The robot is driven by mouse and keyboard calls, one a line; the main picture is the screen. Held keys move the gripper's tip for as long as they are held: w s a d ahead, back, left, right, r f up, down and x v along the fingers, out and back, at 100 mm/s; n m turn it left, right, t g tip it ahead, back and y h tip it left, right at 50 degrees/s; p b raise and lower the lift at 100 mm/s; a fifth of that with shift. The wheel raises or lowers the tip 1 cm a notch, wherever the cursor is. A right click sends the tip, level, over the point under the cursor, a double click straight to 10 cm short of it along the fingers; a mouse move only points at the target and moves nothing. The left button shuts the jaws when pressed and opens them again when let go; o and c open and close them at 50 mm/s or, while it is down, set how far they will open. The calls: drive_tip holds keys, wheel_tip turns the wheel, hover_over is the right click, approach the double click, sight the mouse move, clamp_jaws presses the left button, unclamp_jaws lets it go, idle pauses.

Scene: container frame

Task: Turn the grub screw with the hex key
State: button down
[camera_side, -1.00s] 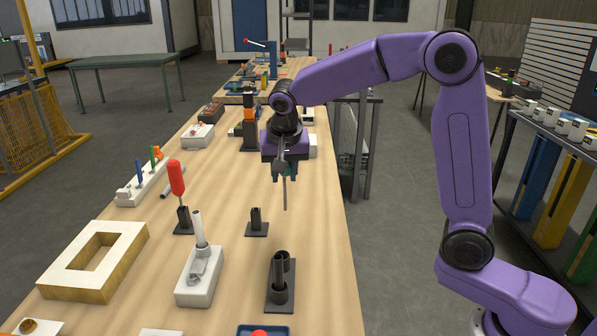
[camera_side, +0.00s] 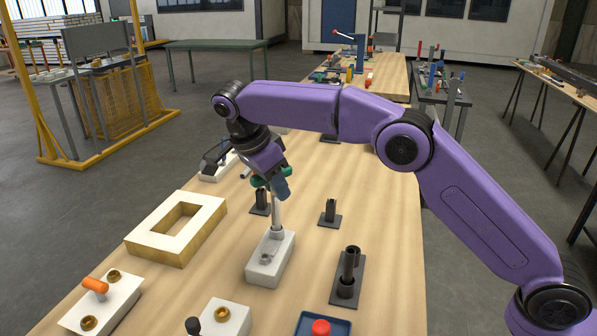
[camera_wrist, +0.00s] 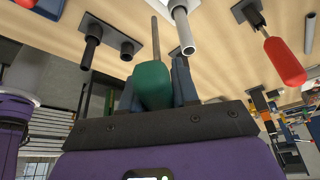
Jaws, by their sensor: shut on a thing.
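My gripper (camera_side: 277,184) is shut on a tool with a green handle (camera_wrist: 152,86) and a thin metal shaft (camera_wrist: 155,40), taken to be the hex key. In the side view it is just above a white block (camera_side: 270,270) with an upright grey post (camera_side: 277,218). The fingers cover most of the tool there. In the wrist view the shaft runs beside the grey post (camera_wrist: 185,32), with a gap in the picture; whether they touch cannot be told. I cannot make out the grub screw.
Black stands (camera_side: 330,213) and a twin-tube holder (camera_side: 348,275) stand to the right. A white-topped wooden frame (camera_side: 178,225) lies left. A red-handled tool (camera_wrist: 285,60) stands upright in the wrist view. A blue tray (camera_side: 322,325) with a red button is in front.

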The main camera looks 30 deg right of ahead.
sight(261, 183)
drive_tip(key=shift+s+a+f+m, duration=0.15)
drive_tip(key=shift+s+a+m, duration=0.2)
drive_tip(key=shift+a, duration=0.45)
drive_tip(key=shift+s+a+f+m, duration=0.15)
drive_tip(key=shift+s+a+m, duration=0.15)
drive_tip(key=shift+a, duration=0.45)
drive_tip(key=n+t, duration=0.1)
drive_tip(key=n, duration=0.3)
drive_tip(key=shift+n, duration=0.25)
drive_tip(key=n+t, duration=0.1)
drive_tip(key=n, duration=0.1)
drive_tip(key=n+t+y, duration=0.1)
drive_tip(key=n, duration=0.2)
drive_tip(key=shift+w+a+y, duration=0.1)
drive_tip(key=shift+w+y, duration=0.05)
drive_tip(key=shift+y, duration=0.15)
drive_tip(key=n, duration=0.2)
drive_tip(key=n+y, duration=0.1)
drive_tip(key=n, duration=0.2)
drive_tip(key=shift+a+t+y, duration=0.1)
drive_tip(key=shift+t+y, duration=0.2)
drive_tip(key=shift+t, duration=0.1)
drive_tip(key=n+y, duration=0.1)
drive_tip(key=n, duration=0.2)
drive_tip(key=n+y, duration=0.1)
drive_tip(key=n, duration=0.2)
drive_tip(key=shift+w+a, duration=0.15)
drive_tip(key=shift+f, duration=2.7)
drive_tip(key=shift+f, duration=0.75)
drive_tip(key=shift+r, duration=0.1)
